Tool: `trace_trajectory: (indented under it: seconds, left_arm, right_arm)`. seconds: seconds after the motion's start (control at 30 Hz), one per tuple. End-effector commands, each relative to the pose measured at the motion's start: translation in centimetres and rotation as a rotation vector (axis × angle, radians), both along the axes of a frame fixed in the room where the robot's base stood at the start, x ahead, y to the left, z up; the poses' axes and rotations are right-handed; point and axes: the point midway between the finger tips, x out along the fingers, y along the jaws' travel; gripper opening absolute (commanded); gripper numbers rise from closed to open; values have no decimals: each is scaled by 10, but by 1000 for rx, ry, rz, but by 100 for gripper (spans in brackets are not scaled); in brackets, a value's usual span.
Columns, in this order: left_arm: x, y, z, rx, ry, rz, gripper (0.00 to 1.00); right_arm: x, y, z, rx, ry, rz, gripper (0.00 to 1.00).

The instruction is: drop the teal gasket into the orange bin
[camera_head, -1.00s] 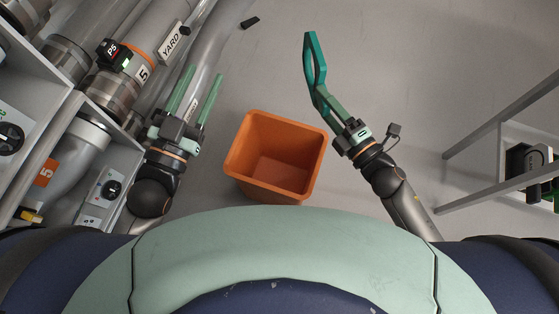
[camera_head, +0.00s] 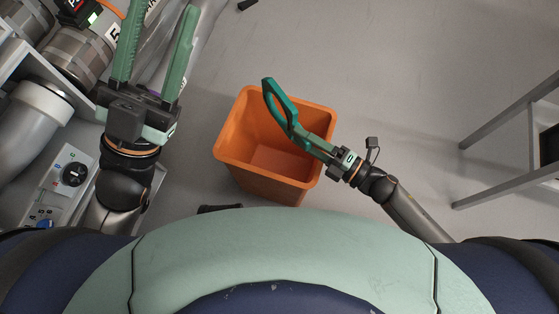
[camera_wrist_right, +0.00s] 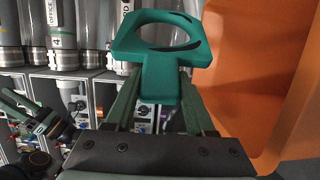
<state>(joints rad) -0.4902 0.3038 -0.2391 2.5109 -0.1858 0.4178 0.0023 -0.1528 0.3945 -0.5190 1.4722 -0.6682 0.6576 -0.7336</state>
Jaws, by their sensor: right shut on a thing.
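The teal gasket (camera_head: 287,103), a ring with a tab, is held by its tab in my right gripper (camera_head: 308,140). In the head view the gasket lies over the opening of the orange bin (camera_head: 236,130). In the right wrist view the gasket (camera_wrist_right: 158,85) sits between the two fingers, with the bin (camera_wrist_right: 240,60) to the right. The height of the gasket above the rim is hard to tell from overhead. My left gripper (camera_head: 155,45) is open and empty, left of the bin.
Transparent tubes and a white cabinet with control panels (camera_head: 65,178) fill the left side. A grey metal frame (camera_head: 500,120) stands at the right. A dark object (camera_head: 220,208) lies near the bin's lower left.

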Motion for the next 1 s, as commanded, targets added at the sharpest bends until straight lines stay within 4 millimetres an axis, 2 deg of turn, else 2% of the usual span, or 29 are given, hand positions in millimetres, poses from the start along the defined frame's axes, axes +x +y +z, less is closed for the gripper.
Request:
trace_trajectory:
  seconds: [0.03,0.3,0.67,0.7,1.0]
  left_arm:
    - [0,-1,-12,-3,5,-6,50]
    - [2,-4,-42,3,22,-14,50]
    - [2,-5,-45,11,24,-11,50]
    - [2,-5,-45,11,24,-11,50]
    - [2,-5,-45,11,25,-11,50]
  right_arm:
    - [0,0,-12,1,-1,0,0]
    - [0,0,-40,1,-1,-1,0]
    - [0,0,-43,1,-1,-1,0]
    - [0,0,-43,1,-1,-1,58]
    - [0,0,-43,1,-1,-1,89]
